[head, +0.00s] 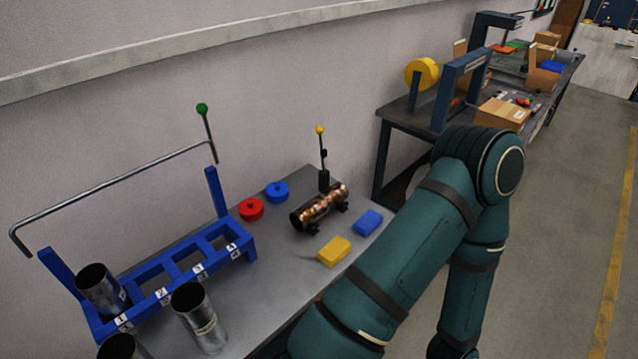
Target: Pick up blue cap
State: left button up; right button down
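The blue cap (277,192) is a round disc with a small knob on top. It lies on the grey table near the wall, just behind and right of the red cap (251,209). The caps look close together, and I cannot tell if they touch. The blue cap is fully visible. My teal arm crosses the right side of the head view, but its gripper is out of the picture. My other gripper is not in view either.
A blue rack (160,273) with numbered slots holds a metal tube (104,288). Another tube (199,318) stands in front. A copper cylinder (320,208), a yellow block (334,251) and a blue block (368,222) lie right of the caps. A second table (405,118) stands behind.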

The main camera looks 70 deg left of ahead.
aim_at(276, 193)
jog(key=i+u, duration=0.35)
jog(key=i, duration=0.3)
jog(key=i+l+u, duration=0.2)
jog(key=i+u, duration=0.15)
jog(key=i, duration=0.3)
jog(key=i+u, duration=0.5)
jog(key=i+l+u, duration=0.1)
jog(key=i+u, duration=0.4)
jog(key=i, duration=0.1)
